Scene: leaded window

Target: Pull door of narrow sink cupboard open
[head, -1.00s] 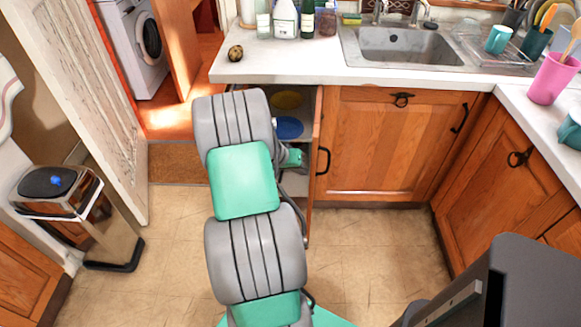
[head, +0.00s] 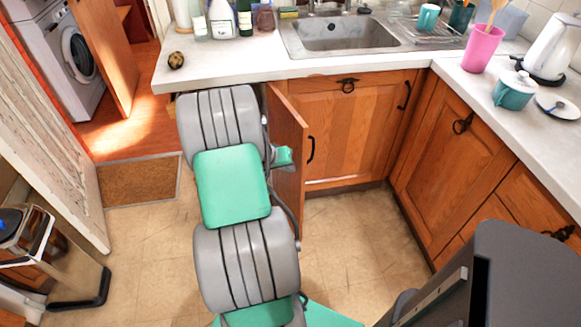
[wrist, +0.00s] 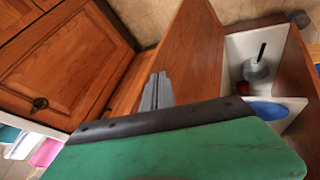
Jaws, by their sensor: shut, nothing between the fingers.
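The narrow sink cupboard's wooden door (head: 289,165) stands open, jutting out from under the counter. Its black handle (head: 310,149) is on the face to the right. My gripper (wrist: 157,92) is shut and empty; its fingers lie against or just in front of the door's inner face (wrist: 192,55), contact unclear. The handle is hidden in the wrist view. In the head view my arm hides the cupboard's interior and the fingertips. The wrist view shows the open interior (wrist: 240,47) with a pale bottle-like item (wrist: 256,70) and a blue round item (wrist: 268,111).
A closed sink cupboard (head: 350,130) and angled corner cupboards (head: 455,150) are to the right. The counter (head: 225,66) runs above. A bin (head: 35,240) and white door (head: 50,110) are at left. Tiled floor is clear around my arm.

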